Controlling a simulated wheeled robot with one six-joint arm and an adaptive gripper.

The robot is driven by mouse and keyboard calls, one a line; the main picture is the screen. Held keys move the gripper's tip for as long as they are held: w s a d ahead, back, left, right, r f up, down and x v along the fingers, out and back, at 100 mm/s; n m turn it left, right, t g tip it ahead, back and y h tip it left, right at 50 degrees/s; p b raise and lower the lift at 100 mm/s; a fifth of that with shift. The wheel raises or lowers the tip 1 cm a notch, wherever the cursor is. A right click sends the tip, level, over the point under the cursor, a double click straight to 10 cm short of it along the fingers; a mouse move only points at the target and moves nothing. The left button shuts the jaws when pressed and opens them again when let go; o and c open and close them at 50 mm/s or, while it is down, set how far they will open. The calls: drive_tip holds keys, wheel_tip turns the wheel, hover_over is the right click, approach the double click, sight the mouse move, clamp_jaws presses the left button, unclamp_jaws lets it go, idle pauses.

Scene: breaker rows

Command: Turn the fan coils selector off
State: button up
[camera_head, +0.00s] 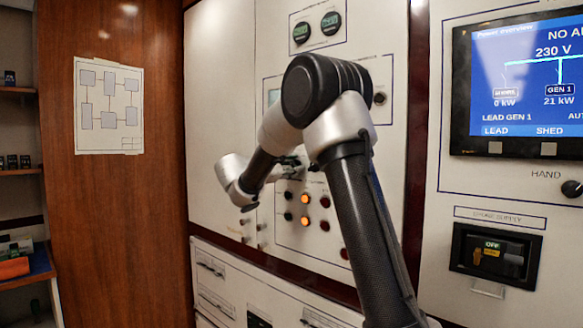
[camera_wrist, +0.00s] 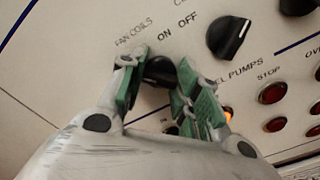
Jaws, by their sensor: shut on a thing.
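The fan coils selector (camera_wrist: 159,70) is a black round knob under the FAN COILS label in the wrist view. My gripper (camera_wrist: 158,84) has its two green-padded fingers on either side of it and is shut on it. The fingers hide part of the knob, and I cannot tell which way its pointer faces. The words ON and OFF stand to the right of the FAN COILS label. In the head view my gripper (camera_head: 288,166) reaches the white panel (camera_head: 221,105), and my arm hides the selector there.
Another black selector (camera_wrist: 228,37) with a white pointer line sits close to the right. Red buttons (camera_wrist: 272,92) and a lit orange lamp (camera_wrist: 227,113) lie to the lower right. A blue display (camera_head: 530,75) and a shore supply breaker (camera_head: 495,253) are on the right panel.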

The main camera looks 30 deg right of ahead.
drive_tip(key=shift+n, duration=0.5)
drive_tip(key=o, duration=1)
drive_tip(key=v, duration=1.2)
